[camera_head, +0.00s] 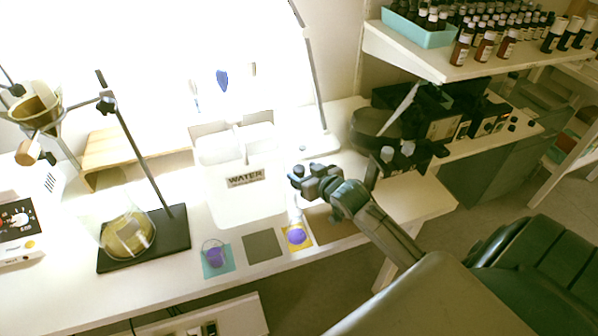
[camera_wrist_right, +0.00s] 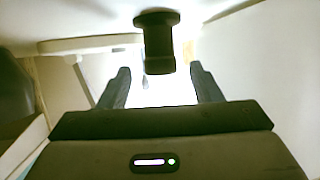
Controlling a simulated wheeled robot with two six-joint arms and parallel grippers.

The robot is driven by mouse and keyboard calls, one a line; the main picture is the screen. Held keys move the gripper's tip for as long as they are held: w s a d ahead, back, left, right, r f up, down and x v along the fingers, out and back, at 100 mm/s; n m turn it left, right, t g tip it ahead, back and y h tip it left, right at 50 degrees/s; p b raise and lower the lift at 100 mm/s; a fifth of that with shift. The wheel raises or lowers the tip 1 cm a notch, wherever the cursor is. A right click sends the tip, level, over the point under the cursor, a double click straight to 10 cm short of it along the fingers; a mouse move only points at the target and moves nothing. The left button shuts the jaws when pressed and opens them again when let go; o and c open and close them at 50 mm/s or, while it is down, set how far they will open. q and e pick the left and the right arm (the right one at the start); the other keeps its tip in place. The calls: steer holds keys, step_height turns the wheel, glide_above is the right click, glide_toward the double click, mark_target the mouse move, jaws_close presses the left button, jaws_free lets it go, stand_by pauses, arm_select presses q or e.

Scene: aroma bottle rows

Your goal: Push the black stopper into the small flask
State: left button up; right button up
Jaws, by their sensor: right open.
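The small flask (camera_head: 297,236) holds purple liquid and stands on a yellow mat near the bench's front edge. My right gripper (camera_head: 297,177) is above and behind it in the head picture, apart from it, with its jaws open. In the right wrist view, a black piece with a wide flange and narrower body, which looks like the stopper (camera_wrist_right: 158,45), shows beyond and between the open fingers (camera_wrist_right: 160,85). It appears apart from both fingers. I cannot pick out the stopper in the head view. My left gripper is not in view.
A beaker of purple liquid (camera_head: 215,256) stands on a teal mat, beside an empty grey mat (camera_head: 262,246). The white WATER container (camera_head: 240,205) is left of my right gripper. A stand with a yellow-filled flask (camera_head: 128,235) is further left. Bottles (camera_head: 485,45) fill the right shelf.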

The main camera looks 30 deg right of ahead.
mark_target(300, 170)
steer(key=x, duration=0.3)
steer(key=shift+w, duration=0.15)
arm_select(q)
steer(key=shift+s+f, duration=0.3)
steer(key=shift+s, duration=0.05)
arm_select(e)
steer(key=shift+c, duration=0.5)
steer(key=c, duration=1)
steer(key=shift+o, duration=0.2)
steer(key=shift+r, duration=0.2)
